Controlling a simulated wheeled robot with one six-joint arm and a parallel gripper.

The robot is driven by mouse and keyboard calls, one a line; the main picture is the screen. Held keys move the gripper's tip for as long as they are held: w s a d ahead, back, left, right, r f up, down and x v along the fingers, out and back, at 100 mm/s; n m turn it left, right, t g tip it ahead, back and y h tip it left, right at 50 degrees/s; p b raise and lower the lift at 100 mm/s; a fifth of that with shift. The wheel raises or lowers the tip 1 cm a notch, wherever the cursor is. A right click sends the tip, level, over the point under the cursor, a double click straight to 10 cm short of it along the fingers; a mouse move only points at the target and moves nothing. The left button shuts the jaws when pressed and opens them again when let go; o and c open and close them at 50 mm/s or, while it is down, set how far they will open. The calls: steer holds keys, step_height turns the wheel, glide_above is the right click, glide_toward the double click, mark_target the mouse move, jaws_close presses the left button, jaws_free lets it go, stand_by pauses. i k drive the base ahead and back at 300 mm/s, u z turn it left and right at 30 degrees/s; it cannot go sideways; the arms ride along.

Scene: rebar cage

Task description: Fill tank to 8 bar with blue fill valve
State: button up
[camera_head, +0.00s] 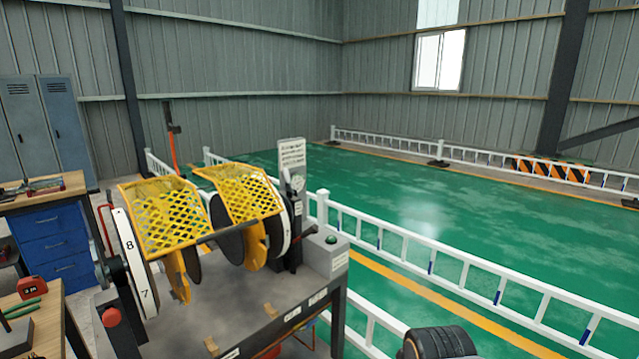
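I see no tank, no blue fill valve and no pressure gauge that I can make out in the head view. My gripper is not in view. A dark rounded part (440,343) is cut off by the bottom edge, right of centre; I cannot tell whether it belongs to my arm.
A grey machine bench (200,325) with yellow mesh guards (170,212) over numbered wheels stands left of centre. A blue-drawer workbench (52,240) and lockers (45,120) are at the left. A white railing (450,262) borders the open green floor (420,200).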

mark_target(312, 323)
steer(key=z, duration=0.4)
steer(key=i, duration=1.7)
steer(key=u, duration=1.05)
steer(key=i, duration=0.35)
steer(key=u, duration=0.2)
steer(key=k, duration=0.55)
steer(key=u, duration=0.9)
steer(key=k, duration=1.05)
steer(key=u, duration=1.3)
steer(key=i, duration=1.2)
steer(key=z, duration=1.35)
steer(key=i, duration=0.6)
steer(key=z, duration=0.65)
